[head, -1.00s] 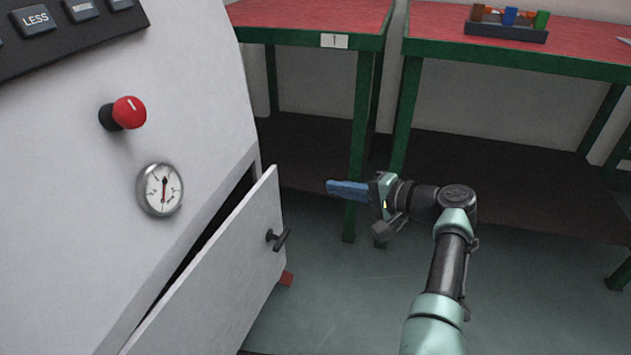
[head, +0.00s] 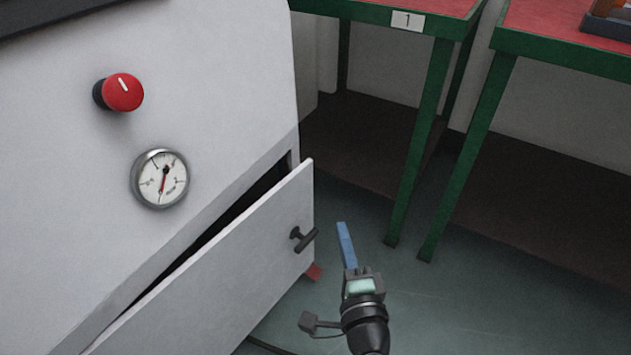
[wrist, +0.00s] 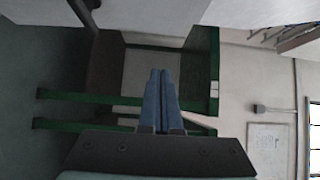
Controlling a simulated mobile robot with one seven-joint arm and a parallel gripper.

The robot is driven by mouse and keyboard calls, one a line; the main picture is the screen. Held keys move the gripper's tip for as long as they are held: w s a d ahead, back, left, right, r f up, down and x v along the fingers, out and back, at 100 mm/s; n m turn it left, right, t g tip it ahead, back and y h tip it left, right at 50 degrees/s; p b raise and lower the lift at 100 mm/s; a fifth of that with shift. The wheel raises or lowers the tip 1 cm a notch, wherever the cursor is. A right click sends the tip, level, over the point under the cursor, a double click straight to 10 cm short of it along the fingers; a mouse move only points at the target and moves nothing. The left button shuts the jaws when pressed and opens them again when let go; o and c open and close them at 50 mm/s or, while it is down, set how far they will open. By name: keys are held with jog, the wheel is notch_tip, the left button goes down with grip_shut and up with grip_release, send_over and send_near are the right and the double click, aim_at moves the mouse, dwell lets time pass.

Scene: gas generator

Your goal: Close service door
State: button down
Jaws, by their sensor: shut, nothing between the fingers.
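The service door (head: 225,265) is a light grey panel on the generator's front, standing partly open with a dark gap along its upper edge. Its small black T-shaped handle (head: 303,239) sits near the right edge. My gripper (head: 343,232) has blue fingers, shut and empty, to the right of the door and apart from it. The closed blue fingers also show in the wrist view (wrist: 161,80), pointing toward the green table frame. In the wrist view a pale grey surface fills the top, and I cannot tell which part of the generator it is.
The generator body (head: 60,200) carries a red knob (head: 122,92) and a round gauge (head: 160,179). Green-framed tables with red tops (head: 440,8) stand behind, one labelled 1. Green-grey floor right of the door is clear.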

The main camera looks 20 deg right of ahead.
jog(key=a+b+x, duration=0.1)
jog(key=a+x, duration=0.1)
jog(key=x, duration=1)
jog(key=shift+w+a, duration=0.4)
jog(key=shift+w, duration=0.2)
